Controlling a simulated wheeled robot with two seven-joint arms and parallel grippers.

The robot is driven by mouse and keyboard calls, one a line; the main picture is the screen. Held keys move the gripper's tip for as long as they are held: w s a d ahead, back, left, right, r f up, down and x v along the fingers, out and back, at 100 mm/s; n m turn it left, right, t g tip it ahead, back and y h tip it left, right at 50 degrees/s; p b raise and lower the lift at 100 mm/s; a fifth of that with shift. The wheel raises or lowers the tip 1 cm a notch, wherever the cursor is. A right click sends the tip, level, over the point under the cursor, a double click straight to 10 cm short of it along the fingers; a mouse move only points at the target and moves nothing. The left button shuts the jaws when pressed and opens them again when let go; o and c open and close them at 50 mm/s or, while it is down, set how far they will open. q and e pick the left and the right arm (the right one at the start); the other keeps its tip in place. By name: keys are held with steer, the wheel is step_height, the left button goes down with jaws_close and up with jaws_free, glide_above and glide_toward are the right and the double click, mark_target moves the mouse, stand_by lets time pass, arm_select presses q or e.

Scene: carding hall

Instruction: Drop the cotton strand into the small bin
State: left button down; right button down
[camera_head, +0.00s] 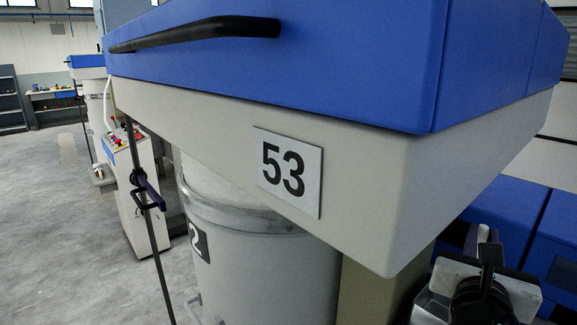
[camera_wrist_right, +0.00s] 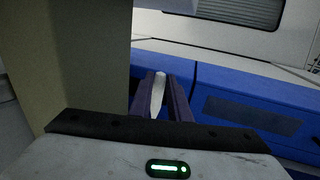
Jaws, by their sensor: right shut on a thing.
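My right gripper (camera_head: 489,255) shows at the lower right of the head view, seen from behind and partly hidden by its own wrist. In the right wrist view its two dark purple fingers (camera_wrist_right: 160,88) are shut on a white cotton strand (camera_wrist_right: 157,98), which stands up between them. A small pale end of the strand (camera_head: 483,233) shows in the head view. I cannot make out a small bin in either view. My left gripper is not in view.
A machine with a blue cover (camera_head: 300,70) and a plate "53" (camera_head: 287,172) overhangs close in front. A large white can (camera_head: 260,270) stands below it. Blue panels (camera_head: 510,215) are beyond my right gripper. A beige post (camera_wrist_right: 85,60) stands left in the wrist view. Floor (camera_head: 65,230) is clear at left.

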steer(key=shift+w+d+f+m+h, duration=0.15)
steer(key=shift+w+d+f+h, duration=0.2)
steer(key=shift+f, duration=0.35)
steer(key=shift+w+d+f+m+h, duration=0.15)
steer(key=shift+w+f, duration=0.3)
steer(key=shift+f, duration=0.25)
steer(key=c, duration=1.6)
jaws_free()
steer(key=v, duration=1)
steer(key=shift+s+a+r+b, duration=0.15)
steer(key=shift+a+r+b, duration=0.05)
steer(key=shift+b, duration=0.2)
